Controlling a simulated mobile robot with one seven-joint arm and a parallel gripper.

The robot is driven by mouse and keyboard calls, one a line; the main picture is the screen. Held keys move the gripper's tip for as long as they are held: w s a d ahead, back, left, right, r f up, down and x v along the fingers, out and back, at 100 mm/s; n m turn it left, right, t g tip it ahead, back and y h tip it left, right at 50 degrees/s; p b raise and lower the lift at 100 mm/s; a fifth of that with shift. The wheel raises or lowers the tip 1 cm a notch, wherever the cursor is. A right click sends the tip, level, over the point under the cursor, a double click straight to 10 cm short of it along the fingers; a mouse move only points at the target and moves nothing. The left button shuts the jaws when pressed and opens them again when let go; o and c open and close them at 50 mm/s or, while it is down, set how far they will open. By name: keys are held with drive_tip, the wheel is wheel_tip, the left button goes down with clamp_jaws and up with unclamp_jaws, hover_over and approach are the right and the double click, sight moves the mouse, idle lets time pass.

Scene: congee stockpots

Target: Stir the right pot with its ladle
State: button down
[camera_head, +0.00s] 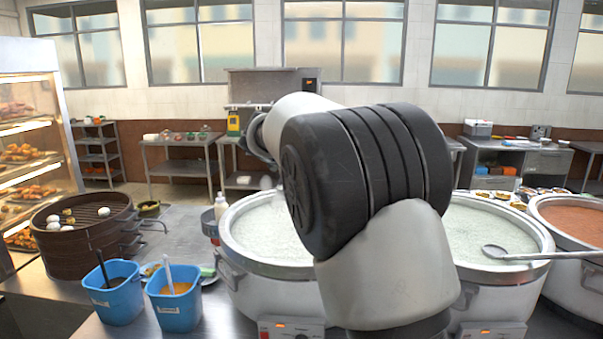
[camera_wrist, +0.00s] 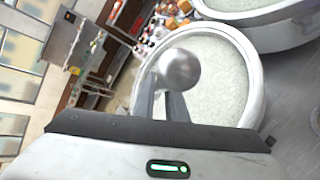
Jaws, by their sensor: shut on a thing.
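The right pot (camera_head: 485,232) is white with a silver rim and holds pale congee. A ladle (camera_head: 495,251) rests there, bowl over the congee, its handle reaching right across the rim. The left pot (camera_head: 262,231) holds similar congee and is partly hidden by my arm. In the wrist view my gripper (camera_wrist: 162,90) is shut on a shiny silver round-ended tool (camera_wrist: 180,69), which looks like a ladle. Its shaft is hidden, and its round end appears in front of a congee pot (camera_wrist: 222,85). In the head view my arm hides most of the gripper.
A pot of reddish food (camera_head: 578,220) stands at the far right. Blue tubs (camera_head: 113,305) and a dark steamer basket (camera_head: 75,243) stand at the left. A white bottle (camera_head: 221,206) is beside the left pot. Small bowls (camera_head: 500,194) sit behind the right pot.

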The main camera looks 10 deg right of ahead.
drive_tip(key=shift+t+b, duration=0.6)
drive_tip(key=shift+b, duration=2)
drive_tip(key=shift+m, duration=0.3)
drive_tip(key=shift+r, duration=0.1)
